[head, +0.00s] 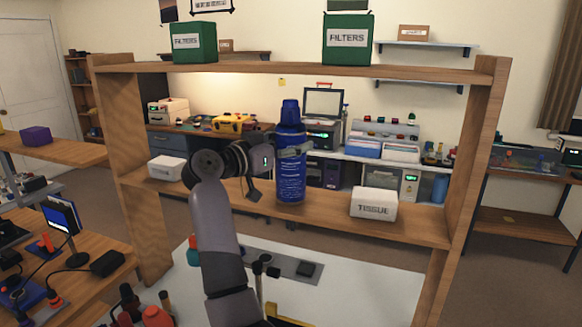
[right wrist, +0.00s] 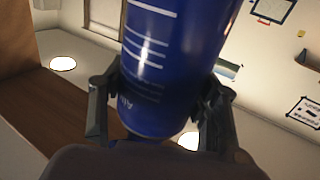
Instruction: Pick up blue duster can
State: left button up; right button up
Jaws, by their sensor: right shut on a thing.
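The blue duster can (head: 290,178) is upright at the middle shelf of the wooden rack, with white print and a narrower blue top. My right gripper (head: 279,153) reaches it from the left, with its fingers at the can's upper body. In the right wrist view the can (right wrist: 165,60) fills the space between the two fingers of my right gripper (right wrist: 163,90), which is shut on it. I cannot tell whether the can's base touches the shelf. My left gripper is not in view.
A tissue box (head: 374,204) stands on the shelf right of the can, and a white box (head: 167,167) stands to the left. Two green filter boxes, one left (head: 194,42) and one right (head: 347,39), sit on the top board (head: 270,68) above. The rack's posts flank the opening.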

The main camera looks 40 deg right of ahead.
jog(key=c, duration=0.4)
jog(key=shift+r, duration=0.1)
grip_shut()
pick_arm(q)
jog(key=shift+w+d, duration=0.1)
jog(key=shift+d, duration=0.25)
pick_arm(e)
jog(key=shift+r, duration=0.1)
